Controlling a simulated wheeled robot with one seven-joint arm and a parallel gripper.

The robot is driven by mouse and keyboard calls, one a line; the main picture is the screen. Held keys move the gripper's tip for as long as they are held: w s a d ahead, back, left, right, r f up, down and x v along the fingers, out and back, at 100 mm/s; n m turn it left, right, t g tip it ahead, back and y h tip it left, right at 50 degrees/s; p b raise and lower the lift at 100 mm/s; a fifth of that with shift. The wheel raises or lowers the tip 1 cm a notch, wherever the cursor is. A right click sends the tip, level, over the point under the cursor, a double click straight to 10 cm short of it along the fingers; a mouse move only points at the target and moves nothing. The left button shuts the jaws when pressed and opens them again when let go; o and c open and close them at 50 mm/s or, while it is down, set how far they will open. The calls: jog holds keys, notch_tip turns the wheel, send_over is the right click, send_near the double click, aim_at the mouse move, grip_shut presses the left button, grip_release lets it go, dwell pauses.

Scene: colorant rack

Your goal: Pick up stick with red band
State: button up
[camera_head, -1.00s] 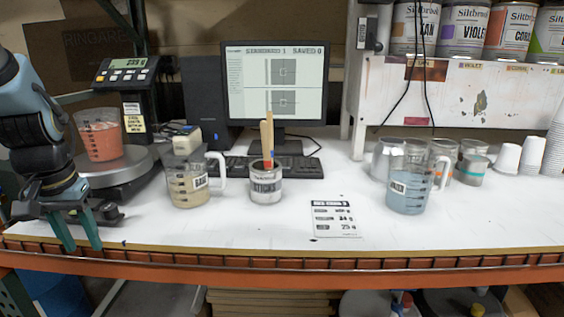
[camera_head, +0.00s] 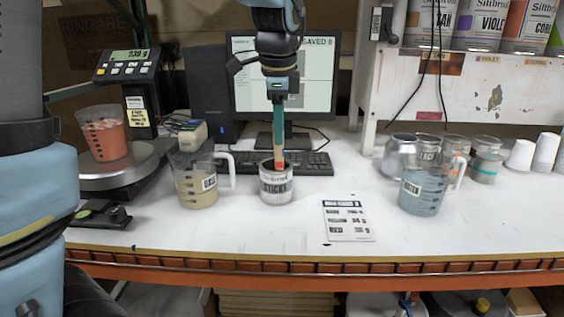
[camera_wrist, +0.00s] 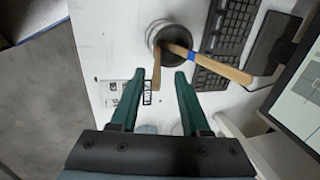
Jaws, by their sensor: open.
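A white-labelled can (camera_head: 276,190) stands on the bench in front of the keyboard with wooden sticks in it. In the head view a red band (camera_head: 280,160) shows low on a stick just above the can's rim. My gripper (camera_head: 279,145) is over the can, pointing down, and hides the upper part of the sticks. In the wrist view my gripper (camera_wrist: 159,75) is open. One stick (camera_wrist: 157,74) reaches between its fingertips, and another leans right across the can (camera_wrist: 155,32) rim.
A beige-filled jug (camera_head: 198,194) stands left of the can, and a blue-filled jug (camera_head: 424,192) is to the right. The monitor (camera_head: 320,95) and keyboard (camera_head: 316,164) are behind. A printed card (camera_head: 347,221) lies at the front. Bench between can and card is clear.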

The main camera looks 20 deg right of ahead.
aim_at(280, 159)
jog(key=shift+s+p+x, duration=0.2)
jog(key=shift+p+x, duration=0.8)
jog(key=shift+x, duration=2.25)
grip_shut()
